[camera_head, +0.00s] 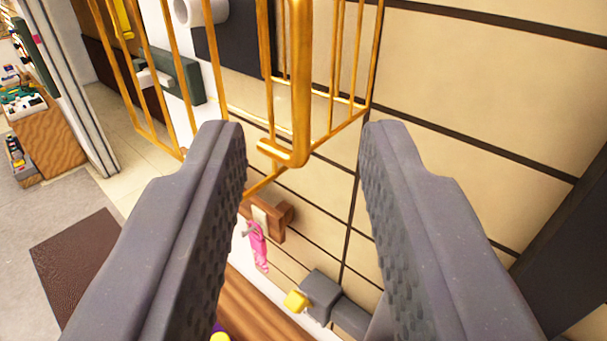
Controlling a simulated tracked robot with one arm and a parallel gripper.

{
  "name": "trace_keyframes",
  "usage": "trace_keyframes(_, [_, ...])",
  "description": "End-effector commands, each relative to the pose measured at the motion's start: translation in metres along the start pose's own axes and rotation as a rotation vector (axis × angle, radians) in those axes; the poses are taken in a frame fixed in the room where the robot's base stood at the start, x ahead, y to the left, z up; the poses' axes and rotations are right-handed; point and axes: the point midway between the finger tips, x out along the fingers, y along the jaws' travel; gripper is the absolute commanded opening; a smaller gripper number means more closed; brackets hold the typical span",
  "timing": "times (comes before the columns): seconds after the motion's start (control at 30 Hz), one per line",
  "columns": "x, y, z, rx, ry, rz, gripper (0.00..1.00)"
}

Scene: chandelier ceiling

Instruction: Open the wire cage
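The wire cage is made of thin golden bars (171,62) and fills the top middle and top left. A thicker golden vertical bar (301,80) bends into a short foot at its lower end, between my fingers. It looks like a handle. My gripper (303,135) is open, with one grey ridged finger on each side of this bar. Neither finger visibly touches it. The cage's top runs out of the picture. I cannot tell whether its door is open or shut.
Behind the cage is a cream panelled wall with dark seams (470,80). A pink item (257,246) hangs from a wooden wall piece below. A grey block with a yellow knob (296,301) is lower. A dark mat (85,262) and a wooden cabinet (38,140) are left.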

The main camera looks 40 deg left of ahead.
Motion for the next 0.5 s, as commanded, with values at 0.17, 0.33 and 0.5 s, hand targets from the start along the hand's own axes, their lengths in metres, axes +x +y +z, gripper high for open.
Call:
trace_keyframes(0.17, [-0.036,0.001,0.001,-0.001,0.002,0.003,0.31])
trace_keyframes(0.33, [-0.056,0.0,0.001,0.001,-0.001,0.0,0.31])
trace_keyframes(0.5, [-0.064,0.0,0.001,0.002,-0.001,-0.001,0.31])
